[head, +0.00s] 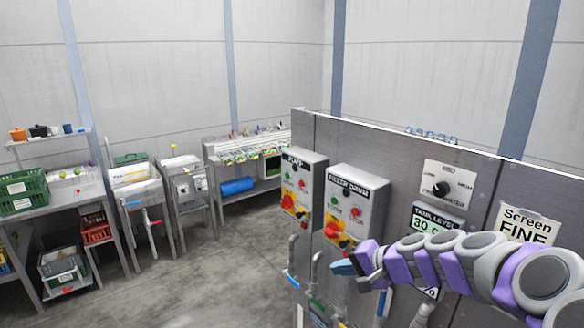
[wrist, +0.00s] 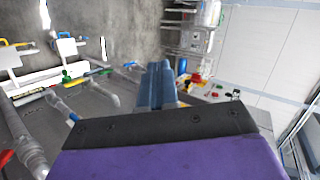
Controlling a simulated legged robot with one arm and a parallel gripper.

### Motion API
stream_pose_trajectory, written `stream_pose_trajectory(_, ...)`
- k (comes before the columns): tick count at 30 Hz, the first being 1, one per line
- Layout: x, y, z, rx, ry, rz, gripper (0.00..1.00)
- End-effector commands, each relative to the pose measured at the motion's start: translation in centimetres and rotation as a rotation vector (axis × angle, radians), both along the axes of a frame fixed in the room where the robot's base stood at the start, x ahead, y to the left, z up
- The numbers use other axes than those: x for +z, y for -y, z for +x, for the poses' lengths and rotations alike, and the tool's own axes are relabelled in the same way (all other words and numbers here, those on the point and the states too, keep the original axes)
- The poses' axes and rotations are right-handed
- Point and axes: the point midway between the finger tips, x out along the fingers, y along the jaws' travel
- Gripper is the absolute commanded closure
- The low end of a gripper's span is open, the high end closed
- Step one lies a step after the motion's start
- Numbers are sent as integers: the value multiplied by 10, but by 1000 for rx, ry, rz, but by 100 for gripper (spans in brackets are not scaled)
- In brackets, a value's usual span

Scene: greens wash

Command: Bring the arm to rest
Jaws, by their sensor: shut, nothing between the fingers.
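My gripper (head: 345,266) is at the lower right of the head view, at the end of my purple and grey arm, which reaches in from the right. It is close in front of the grey control panel (head: 393,180), below the filter drum box (head: 352,207). In the wrist view the blue fingers of my gripper (wrist: 161,68) lie together, shut with nothing between them. I cannot tell from these frames whether the fingertips touch anything.
A pump box (head: 301,186), a mode knob (head: 441,189) and a tank level display (head: 436,226) are on the panel. Pipes (head: 291,262) with blue handles stand near my gripper. Sinks (head: 134,184) and crates (head: 23,191) line the far wall. The concrete floor (head: 205,275) between is open.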

Motion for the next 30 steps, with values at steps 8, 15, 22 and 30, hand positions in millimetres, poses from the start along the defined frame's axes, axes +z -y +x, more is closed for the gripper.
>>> stream_pose_trajectory(8,-42,-78,-144,377,-108,-280,100)
stream_pose_trajectory(15,-99,-66,-269,570,-274,-558,100)
stream_pose_trajectory(22,-139,-20,-362,630,-452,-784,100)
stream_pose_trajectory(30,-152,7,-402,630,-546,-874,100)
